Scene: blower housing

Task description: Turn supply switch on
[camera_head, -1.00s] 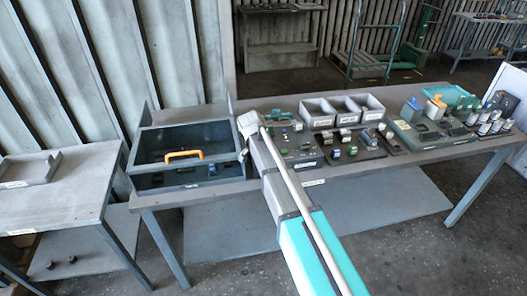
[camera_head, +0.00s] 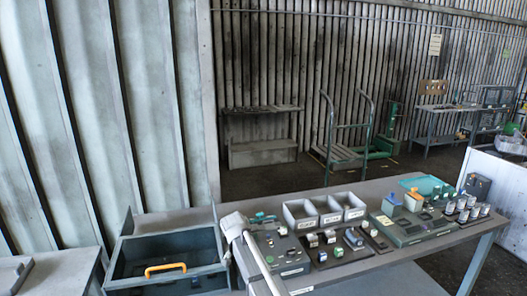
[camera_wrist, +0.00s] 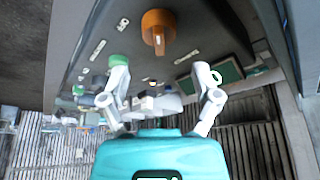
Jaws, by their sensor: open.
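In the wrist view an orange rotary knob (camera_wrist: 158,32) with a lighter ridge sits on a grey panel (camera_wrist: 200,22) with small labels too blurred to read. I cannot tell for sure that it is the supply switch. My gripper (camera_wrist: 160,72) is open and empty, its two grey fingers spread wide. The knob appears above the gap between the fingers, apart from both. A green round part (camera_wrist: 119,60) shows behind the left finger. In the head view my arm reaches the grey control box (camera_head: 290,262) on the table; the orange knob cannot be made out there.
A dark open bin (camera_head: 120,272) with an orange handle (camera_head: 165,269) stands left of my arm. Grey trays (camera_head: 300,214), small parts and a green-grey unit (camera_head: 410,230) crowd the table to the right. A trolley (camera_head: 345,150) stands behind.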

